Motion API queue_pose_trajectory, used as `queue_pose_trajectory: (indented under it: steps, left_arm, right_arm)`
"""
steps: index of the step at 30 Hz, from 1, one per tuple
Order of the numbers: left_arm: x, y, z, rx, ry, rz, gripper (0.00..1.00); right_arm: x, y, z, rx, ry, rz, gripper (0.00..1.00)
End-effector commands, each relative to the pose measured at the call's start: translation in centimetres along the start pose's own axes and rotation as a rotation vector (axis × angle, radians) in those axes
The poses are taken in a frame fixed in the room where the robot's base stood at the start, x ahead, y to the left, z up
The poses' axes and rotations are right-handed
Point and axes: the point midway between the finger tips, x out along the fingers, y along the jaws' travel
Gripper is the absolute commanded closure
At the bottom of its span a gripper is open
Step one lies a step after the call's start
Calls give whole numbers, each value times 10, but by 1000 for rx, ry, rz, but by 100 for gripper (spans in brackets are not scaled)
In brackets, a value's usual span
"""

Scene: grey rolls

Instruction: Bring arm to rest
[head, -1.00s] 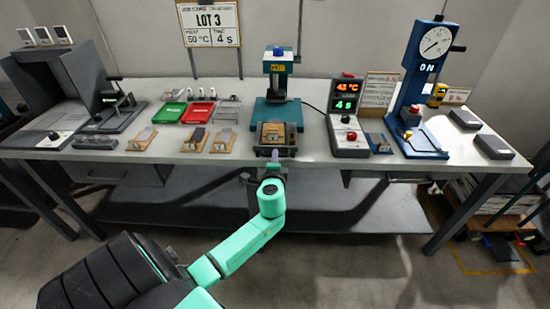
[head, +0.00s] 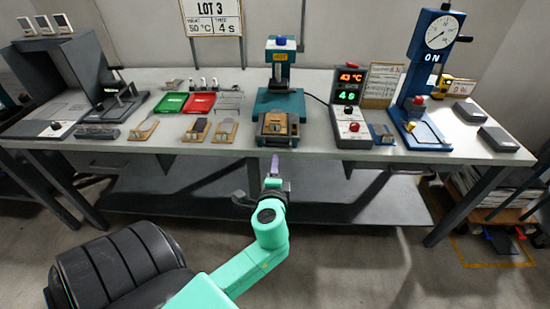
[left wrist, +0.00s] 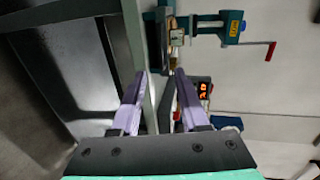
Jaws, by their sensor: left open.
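My left arm is green and reaches up from the bottom of the head view. Its gripper (head: 274,166) is in front of the bench's front edge, just below the teal press (head: 280,100). In the left wrist view the two purple fingers (left wrist: 159,88) stand apart with nothing between them. The press also shows at the top of the left wrist view (left wrist: 207,24), beyond the fingertips. A wooden fixture (head: 279,124) sits at the press's base, apart from the gripper. My right gripper is in neither view.
The bench (head: 240,146) carries a green tray (head: 171,103), a red tray (head: 201,103), small wooden boards (head: 226,131), a control box (head: 349,115) and a blue gauge stand (head: 424,105). A grey lower shelf (head: 340,195) runs beneath.

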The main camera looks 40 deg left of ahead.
Motion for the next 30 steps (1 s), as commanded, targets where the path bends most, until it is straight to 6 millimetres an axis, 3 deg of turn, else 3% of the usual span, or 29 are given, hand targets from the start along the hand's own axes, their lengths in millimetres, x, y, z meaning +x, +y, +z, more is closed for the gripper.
queue_pose_trajectory:
  steps: [3,6,20,23,26,29,30]
  left_arm:
    - [-20,2,0,1,0,0,55]
    - [-26,0,0,1,0,0,55]
    - [-27,0,0,1,0,-1,55]
    - [-24,8,-1,2,4,16,55]
    - [-15,49,-6,-4,29,113,55]
    - [-6,130,-10,-30,63,299,55]
    - [-6,168,-9,-53,72,388,55]
  right_arm:
    - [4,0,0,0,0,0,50]
    - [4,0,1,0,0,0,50]
    - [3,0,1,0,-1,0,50]
    - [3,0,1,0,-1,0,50]
    - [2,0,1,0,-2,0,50]
    - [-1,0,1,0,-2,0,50]
    - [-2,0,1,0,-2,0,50]
